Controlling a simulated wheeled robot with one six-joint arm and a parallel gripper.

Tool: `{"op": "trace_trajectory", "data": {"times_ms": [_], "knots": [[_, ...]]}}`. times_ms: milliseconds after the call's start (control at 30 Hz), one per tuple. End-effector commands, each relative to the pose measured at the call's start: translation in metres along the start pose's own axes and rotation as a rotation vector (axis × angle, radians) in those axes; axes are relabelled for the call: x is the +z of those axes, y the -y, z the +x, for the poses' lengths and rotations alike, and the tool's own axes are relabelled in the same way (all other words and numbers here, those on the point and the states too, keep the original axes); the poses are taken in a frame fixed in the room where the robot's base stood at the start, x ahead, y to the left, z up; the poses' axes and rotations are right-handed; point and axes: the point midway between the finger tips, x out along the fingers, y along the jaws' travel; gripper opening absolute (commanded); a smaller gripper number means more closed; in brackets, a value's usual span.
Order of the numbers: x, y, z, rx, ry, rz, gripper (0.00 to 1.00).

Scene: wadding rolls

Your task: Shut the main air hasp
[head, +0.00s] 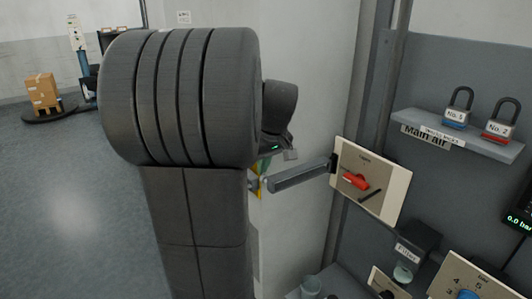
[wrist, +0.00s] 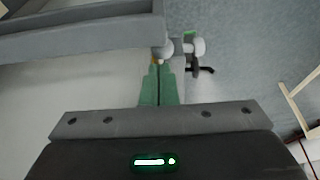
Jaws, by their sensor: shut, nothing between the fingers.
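The cream main air panel (head: 393,185) is on the right in the head view, with a red handle (head: 355,181) and a dark slot-like bar below it. A grey bar (head: 300,178) sticks out from a black mount at the panel's left edge; it looks like the hasp, swung out from the panel. In the wrist view the grey bar (wrist: 80,38) crosses the upper left. My gripper (wrist: 159,68) has its green fingers together and empty, their tips close to the bar's end. I cannot tell if they touch. In the head view my arm hides most of the gripper.
A shelf (head: 458,137) labelled Main air holds a blue padlock (head: 456,112) and a red padlock (head: 499,126). A filter unit (head: 415,243) and a second cream panel (head: 470,282) are below. A pale wall stands behind my arm. Open floor (head: 70,190) lies left.

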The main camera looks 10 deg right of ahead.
Motion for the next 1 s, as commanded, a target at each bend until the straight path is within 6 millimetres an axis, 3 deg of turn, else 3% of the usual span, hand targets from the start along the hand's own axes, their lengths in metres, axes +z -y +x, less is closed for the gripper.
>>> {"op": "trace_trajectory", "data": {"times_ms": [200,667,1000], "knots": [[0.0,0.0,0.011,0.0,0.0,0.0,0.0],[0.004,0.001,0.01,-0.006,0.0,-0.016,0.0],[0.04,0.007,-0.003,-0.064,-0.002,-0.184,0.0]]}}
